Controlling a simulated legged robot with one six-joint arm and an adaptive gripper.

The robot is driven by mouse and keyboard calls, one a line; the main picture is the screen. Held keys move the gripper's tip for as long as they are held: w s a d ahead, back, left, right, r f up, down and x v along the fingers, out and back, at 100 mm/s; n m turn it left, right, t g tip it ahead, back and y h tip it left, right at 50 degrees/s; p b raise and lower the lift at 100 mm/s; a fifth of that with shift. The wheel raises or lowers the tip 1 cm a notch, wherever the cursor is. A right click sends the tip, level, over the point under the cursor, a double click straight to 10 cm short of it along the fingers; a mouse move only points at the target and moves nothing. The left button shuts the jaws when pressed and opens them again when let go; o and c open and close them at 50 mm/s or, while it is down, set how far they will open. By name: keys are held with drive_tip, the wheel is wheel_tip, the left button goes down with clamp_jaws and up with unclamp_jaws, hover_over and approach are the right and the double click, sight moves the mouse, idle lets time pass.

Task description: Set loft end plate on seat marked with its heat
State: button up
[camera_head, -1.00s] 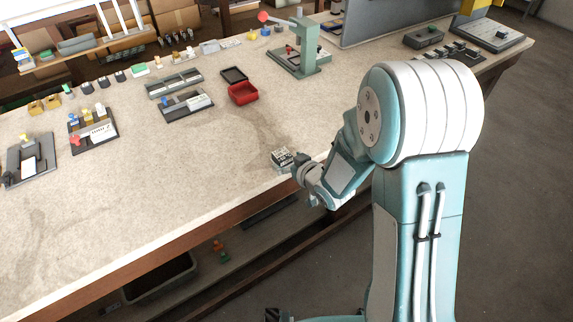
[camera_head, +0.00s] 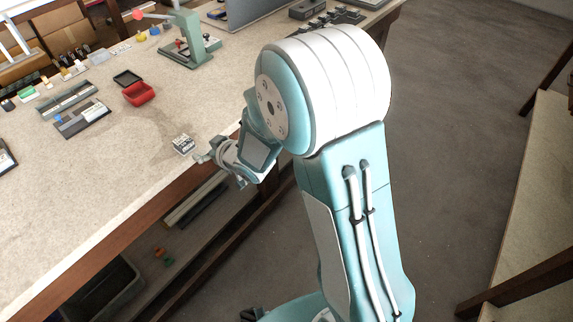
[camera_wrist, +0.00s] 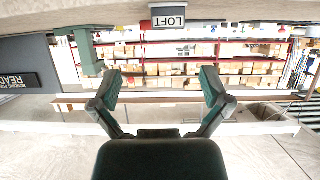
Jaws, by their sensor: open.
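A small block (camera_head: 183,144) with a light, marked face stands near the table's front edge in the head view. In the wrist view a block lettered LOFT (camera_wrist: 168,21) shows at the top, ahead of my fingers. It looks like the same block; I cannot make out a separate end plate. My gripper (camera_head: 206,157) is just right of the block in the head view, with a small gap. In the wrist view my gripper (camera_wrist: 158,86) is open, with nothing between its fingers. No heat marking on a seat is readable.
On the workbench (camera_head: 120,165) are a red bin (camera_head: 138,94), a dark tray (camera_head: 127,78), grey slotted holders (camera_head: 82,119) and a green press (camera_head: 187,47). A dark sign reading READY (camera_wrist: 30,80) shows in the wrist view. The tabletop around the block is clear.

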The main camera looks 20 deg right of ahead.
drive_tip(key=s+d+r+m+g+h, duration=0.1)
drive_tip(key=s+d+r+m+h, duration=0.1)
drive_tip(key=s+d+r+h, duration=0.3)
drive_tip(key=s+d+r+m+h, duration=0.1)
drive_tip(key=s+d+r+m, duration=0.1)
drive_tip(key=s+d+r, duration=0.4)
drive_tip(key=s+d+r+m+g, duration=0.1)
drive_tip(key=s+d+r+g, duration=0.1)
drive_tip(key=s, duration=0.6)
drive_tip(key=s+d+r+m+g+h, duration=0.1)
drive_tip(key=s+d+r+g, duration=0.1)
drive_tip(key=s, duration=0.6)
drive_tip(key=shift+s+d+r+g, duration=0.3)
drive_tip(key=shift+s+d+r, duration=0.1)
drive_tip(key=shift+d+r, duration=0.25)
drive_tip(key=shift+o, duration=0.2)
drive_tip(key=shift+s, duration=0.4)
drive_tip(key=shift+w, duration=0.1)
